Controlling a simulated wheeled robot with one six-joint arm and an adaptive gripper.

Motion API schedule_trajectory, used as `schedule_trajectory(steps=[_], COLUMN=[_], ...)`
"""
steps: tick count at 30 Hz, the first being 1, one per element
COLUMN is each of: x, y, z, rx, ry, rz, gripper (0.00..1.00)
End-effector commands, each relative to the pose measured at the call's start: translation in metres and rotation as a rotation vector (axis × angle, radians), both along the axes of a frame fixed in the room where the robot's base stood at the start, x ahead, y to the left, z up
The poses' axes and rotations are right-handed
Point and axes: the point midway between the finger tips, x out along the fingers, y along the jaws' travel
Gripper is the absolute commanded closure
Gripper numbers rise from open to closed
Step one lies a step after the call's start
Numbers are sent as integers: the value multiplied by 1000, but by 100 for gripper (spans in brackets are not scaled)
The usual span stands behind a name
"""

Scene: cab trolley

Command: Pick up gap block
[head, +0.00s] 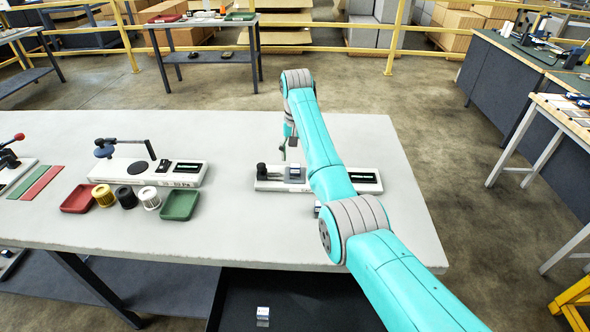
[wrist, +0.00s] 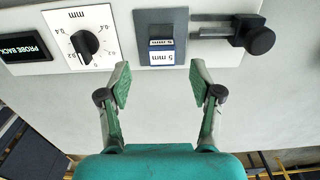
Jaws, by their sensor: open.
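A small block labelled "5 mm" (wrist: 161,57) sits on a grey-blue plate of a pale fixture in the wrist view. I take it as the gap block, and it shows pale on the same fixture in the head view (head: 295,172). My gripper (wrist: 162,84) is open and empty, its two green-padded fingers spread to either side of the block's line, apart from it. In the head view my gripper (head: 290,143) hangs just behind the fixture, partly hidden by my arm.
A black-knobbed clamp (wrist: 258,40) stands beside the block, and a dial (wrist: 84,43) is on its other side. Red (head: 79,198) and green (head: 180,204) trays and several spools stand left on the table. A small pale cube (head: 263,312) lies below the table edge.

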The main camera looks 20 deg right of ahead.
Motion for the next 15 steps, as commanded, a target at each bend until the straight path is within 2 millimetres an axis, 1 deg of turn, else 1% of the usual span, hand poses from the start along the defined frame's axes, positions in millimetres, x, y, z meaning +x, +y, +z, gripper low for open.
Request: schedule_trajectory(steps=[5, 9, 12, 15], x=[-2, -4, -5, -6], y=[3, 7, 8, 9], z=[-16, -36, -47, -51], rx=[0, 0, 0, 0], ry=[3, 2, 2, -1], rz=[0, -1, -1, -1], gripper=[35, 35, 35, 35])
